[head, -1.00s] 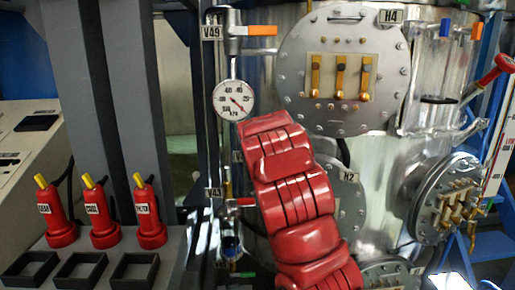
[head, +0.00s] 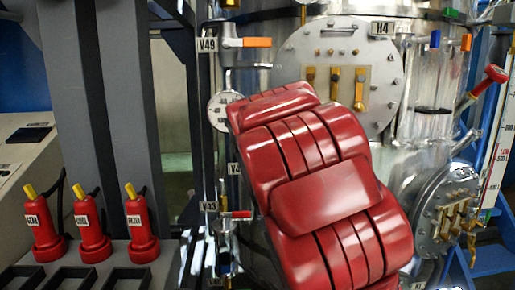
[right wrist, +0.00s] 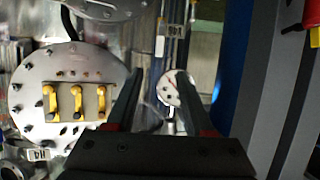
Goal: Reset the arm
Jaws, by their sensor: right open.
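My right arm (head: 320,185), with red segmented covers, rises from the lower right in the head view and covers the middle of the steel vessel. Its gripper is hidden there. In the right wrist view my right gripper (right wrist: 158,75) is open and empty, its two dark fingers apart. A round pressure gauge (right wrist: 172,88) shows between and beyond the fingers. In the head view this gauge (head: 222,108) is partly covered by the arm. My left gripper is not in view.
The steel vessel has a round flange marked H4 (head: 340,50) with yellow levers. Valve V49 (head: 232,43) has an orange handle. Several red extinguisher-shaped units (head: 92,232) stand on a grey bench at left. A lower right flange (head: 447,210) sticks out.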

